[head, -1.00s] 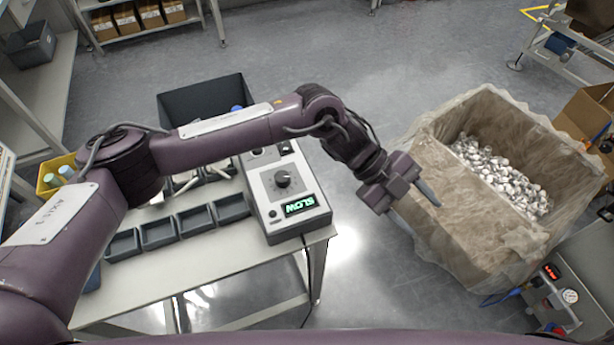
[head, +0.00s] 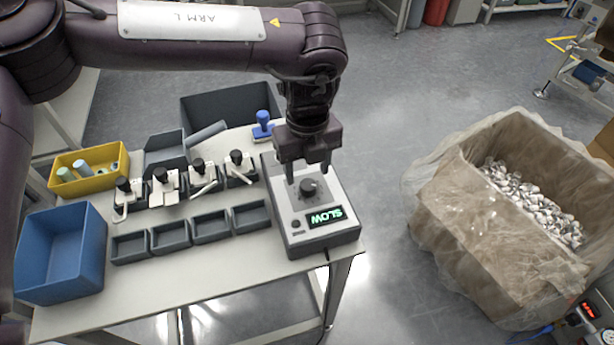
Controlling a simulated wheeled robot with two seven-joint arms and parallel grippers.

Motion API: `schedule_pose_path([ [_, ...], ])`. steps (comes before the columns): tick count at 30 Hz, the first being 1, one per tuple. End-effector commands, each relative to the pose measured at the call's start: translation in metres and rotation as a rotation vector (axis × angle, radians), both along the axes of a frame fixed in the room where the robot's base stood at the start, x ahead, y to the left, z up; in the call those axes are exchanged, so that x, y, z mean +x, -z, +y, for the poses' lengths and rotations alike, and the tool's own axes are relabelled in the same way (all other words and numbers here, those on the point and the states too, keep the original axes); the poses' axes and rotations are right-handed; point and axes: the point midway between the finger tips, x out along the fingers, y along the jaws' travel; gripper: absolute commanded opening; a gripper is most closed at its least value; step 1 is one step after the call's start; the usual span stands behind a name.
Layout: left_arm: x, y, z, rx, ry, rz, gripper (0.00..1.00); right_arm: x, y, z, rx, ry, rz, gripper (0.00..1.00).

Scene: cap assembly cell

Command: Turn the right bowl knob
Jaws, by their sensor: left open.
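A grey control box (head: 337,220) stands at the right end of the table. A round dark knob (head: 309,190) is on its top face, beside a green display (head: 326,217) that reads SLOW upside down. My left gripper (head: 307,177) points down over the box, open, with its two fingers on either side of the knob in the picture. I cannot tell whether they touch it. The gripper hides the far part of the box top, and no label naming the knob is readable. My right gripper is not in view.
A row of small dark trays (head: 211,226) and several black-handled clamps (head: 198,174) lie left of the box. A blue stamp-like object (head: 263,127) stands behind it. A blue bin (head: 62,252) and yellow bin (head: 118,172) are at left. A large lined crate (head: 470,235) stands right, across open floor.

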Motion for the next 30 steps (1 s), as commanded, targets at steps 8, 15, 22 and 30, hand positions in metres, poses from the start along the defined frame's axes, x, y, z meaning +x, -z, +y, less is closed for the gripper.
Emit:
schedule_pose_path([
  [8, -0.001, 0.032, -0.001, -0.002, 0.002, 0.001, 0.54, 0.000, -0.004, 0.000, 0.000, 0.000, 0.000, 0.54],
  [15, 0.000, 0.035, -0.001, -0.002, 0.001, 0.000, 0.54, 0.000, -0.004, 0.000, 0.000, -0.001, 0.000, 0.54],
  [22, 0.000, 0.035, -0.001, -0.002, 0.001, 0.000, 0.33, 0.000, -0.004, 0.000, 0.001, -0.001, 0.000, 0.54],
  [30, 0.000, 0.035, -0.001, -0.002, 0.003, 0.000, 0.09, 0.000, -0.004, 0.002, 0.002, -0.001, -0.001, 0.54],
])
